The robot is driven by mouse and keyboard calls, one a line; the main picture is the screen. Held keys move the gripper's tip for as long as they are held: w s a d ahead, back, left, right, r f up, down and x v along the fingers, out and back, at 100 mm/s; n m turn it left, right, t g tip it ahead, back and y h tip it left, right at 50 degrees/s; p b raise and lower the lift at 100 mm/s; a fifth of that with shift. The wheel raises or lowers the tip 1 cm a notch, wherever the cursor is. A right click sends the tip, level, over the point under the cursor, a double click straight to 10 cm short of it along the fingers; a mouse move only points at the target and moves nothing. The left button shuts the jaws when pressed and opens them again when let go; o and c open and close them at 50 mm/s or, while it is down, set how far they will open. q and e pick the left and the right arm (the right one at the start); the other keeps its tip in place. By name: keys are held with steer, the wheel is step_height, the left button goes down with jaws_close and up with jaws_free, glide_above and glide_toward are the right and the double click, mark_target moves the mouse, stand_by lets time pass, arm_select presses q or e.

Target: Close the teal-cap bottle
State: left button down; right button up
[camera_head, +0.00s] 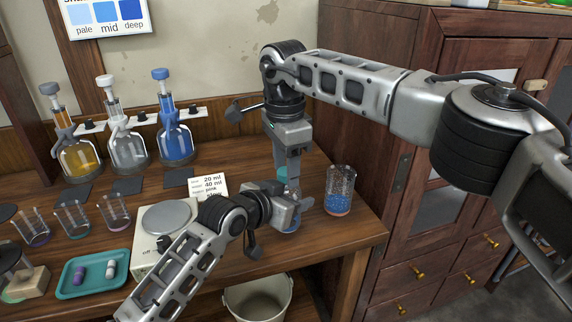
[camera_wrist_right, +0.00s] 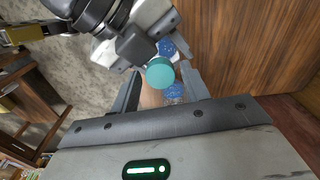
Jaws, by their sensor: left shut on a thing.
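The teal cap (camera_head: 282,174) shows above my left gripper in the head view. In the right wrist view the teal cap (camera_wrist_right: 160,73) lies between the two fingers of my right gripper (camera_wrist_right: 161,78), with a narrow gap on each side. My right gripper (camera_head: 287,170) points down from above and looks open. My left gripper (camera_head: 291,203) comes in from the left and is shut on the bottle (camera_head: 291,225), which has blue contents low down. The gripper hides most of the bottle. I cannot tell whether the cap touches the bottle's neck.
A beaker with blue contents (camera_head: 340,190) stands close on the right, near the table's edge. A balance (camera_head: 166,218) with a note card (camera_head: 209,187) is to the left. A teal tray (camera_head: 93,273), several glasses and three dispenser bottles stand further left. A bin (camera_head: 258,300) is below.

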steer(key=shift+r, duration=0.1)
arm_select(q)
steer(key=shift+r, duration=0.1)
arm_select(e)
steer(key=shift+r, duration=2.15)
steer(key=o, duration=0.6)
steer(key=shift+c, duration=0.2)
step_height(320, 180, up, 8)
steer(key=shift+f, duration=0.25)
steer(key=shift+s+a, duration=0.1)
arm_select(q)
steer(key=shift+c, duration=2.4)
jaws_free()
